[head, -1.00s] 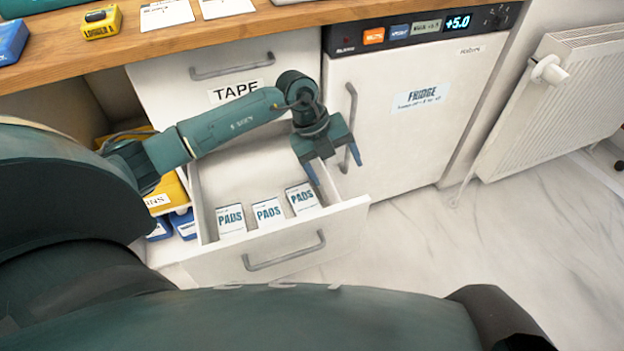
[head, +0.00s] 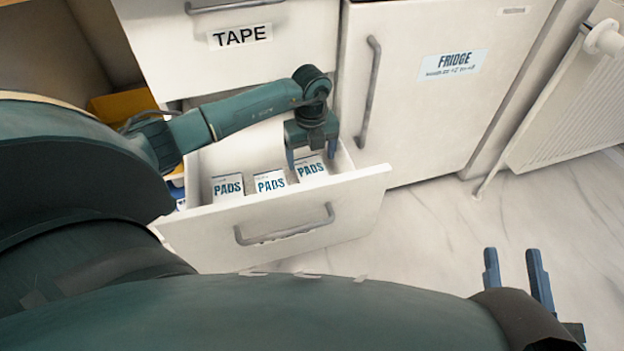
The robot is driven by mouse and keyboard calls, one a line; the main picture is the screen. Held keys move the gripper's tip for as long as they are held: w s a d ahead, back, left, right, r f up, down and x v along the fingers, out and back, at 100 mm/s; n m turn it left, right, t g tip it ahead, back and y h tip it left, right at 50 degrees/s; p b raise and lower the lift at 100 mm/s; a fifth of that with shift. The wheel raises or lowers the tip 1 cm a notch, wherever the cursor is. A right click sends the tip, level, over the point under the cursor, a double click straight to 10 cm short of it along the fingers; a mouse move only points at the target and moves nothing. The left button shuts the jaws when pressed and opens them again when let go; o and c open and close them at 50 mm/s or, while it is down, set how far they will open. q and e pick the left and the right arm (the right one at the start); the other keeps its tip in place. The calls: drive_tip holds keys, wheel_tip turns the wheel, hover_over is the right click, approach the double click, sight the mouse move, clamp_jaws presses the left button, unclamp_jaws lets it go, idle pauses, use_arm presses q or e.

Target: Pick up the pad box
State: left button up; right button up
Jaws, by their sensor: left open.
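Three white pad boxes labelled PADS stand in a row in an open drawer (head: 350,196): the left one (head: 228,187), the middle one (head: 270,182) and the right one (head: 311,169). My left gripper (head: 311,161) points down at the right pad box, its fingers open and apart, one toward each side of that box. I cannot tell whether the fingers touch it or how far above it they are. My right gripper (head: 517,272) is at the lower right over the floor, open and empty, far from the drawer.
A closed drawer labelled TAPE (head: 240,60) is above the open one. A closed fridge door (head: 430,110) stands to the right, with a radiator (head: 570,100) beyond it. Open shelving with a yellow item (head: 122,104) is at the left. The floor at right is clear.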

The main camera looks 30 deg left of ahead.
sight(312, 172)
use_arm(q)
wheel_tip(312, 172, down, 6)
drive_tip(key=b, duration=0.3)
drive_tip(key=shift+w+r, duration=0.1)
drive_tip(key=shift+r, duration=0.05)
drive_tip(key=c, duration=0.7)
use_arm(e)
drive_tip(key=shift+a+y, duration=0.25)
drive_tip(key=shift+y, duration=0.15)
